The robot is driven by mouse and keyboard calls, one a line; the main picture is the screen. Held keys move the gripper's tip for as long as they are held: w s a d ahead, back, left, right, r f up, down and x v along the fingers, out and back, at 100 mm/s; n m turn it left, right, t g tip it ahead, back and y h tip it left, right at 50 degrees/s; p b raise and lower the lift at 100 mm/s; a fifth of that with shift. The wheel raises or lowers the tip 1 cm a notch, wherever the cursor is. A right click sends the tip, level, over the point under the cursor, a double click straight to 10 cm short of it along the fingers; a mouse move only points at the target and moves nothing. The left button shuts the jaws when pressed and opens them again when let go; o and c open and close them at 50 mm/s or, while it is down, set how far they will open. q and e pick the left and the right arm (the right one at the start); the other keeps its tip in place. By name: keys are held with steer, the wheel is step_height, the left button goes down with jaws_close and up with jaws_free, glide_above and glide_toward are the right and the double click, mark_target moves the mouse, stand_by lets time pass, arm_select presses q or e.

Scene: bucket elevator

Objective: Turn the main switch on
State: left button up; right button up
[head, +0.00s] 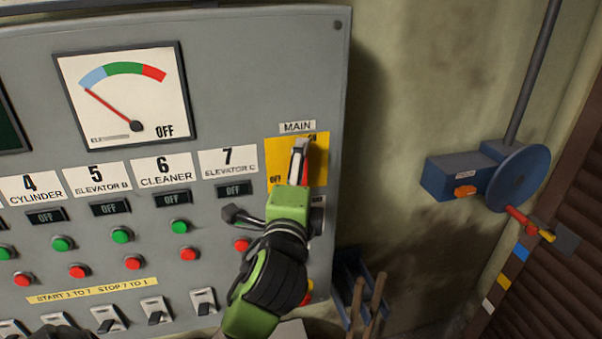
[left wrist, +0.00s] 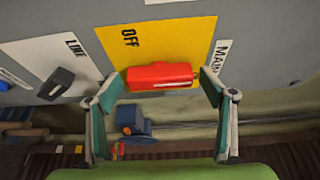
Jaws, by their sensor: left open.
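The main switch's yellow plate (head: 322,172) is at the right of the grey panel, under a MAIN label. Its red handle (left wrist: 160,76) shows in the left wrist view, with OFF printed beside it. My left gripper (head: 297,172) is in front of the plate and hides part of the switch in the head view. In the left wrist view its fingers (left wrist: 160,92) are open, one beyond each end of the handle, without a clear grip. Whether they touch it cannot be told. My right gripper is not identifiable in these views.
A dark knob on a LINE plate (left wrist: 25,52) sits beside the yellow plate. Green and red buttons and small toggles line the panel (head: 225,90) to the left. A blue wall-mounted box (head: 455,180) with a disc is at the right, across bare wall.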

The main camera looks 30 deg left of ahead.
stand_by(0.3)
arm_select(q)
steer(key=s+d+f+n+g+y+b, duration=0.1)
steer(key=s+d+f+n+y+b, duration=0.3)
steer(key=n, duration=0.7)
steer(key=s+d+f+n+y+b, duration=0.35)
steer(key=d+n+y+b, duration=0.2)
steer(key=n, duration=0.65)
steer(key=a+f+m+g+h, duration=0.2)
steer(key=f+m+h, duration=0.1)
steer(key=f, duration=0.7)
steer(key=a+f+m+g+h, duration=0.2)
steer(key=f+h, duration=0.4)
steer(key=f, duration=0.5)
steer(key=shift+f+m+g, duration=0.15)
steer(key=shift+m+g, duration=0.15)
steer(key=shift+m, duration=0.3)
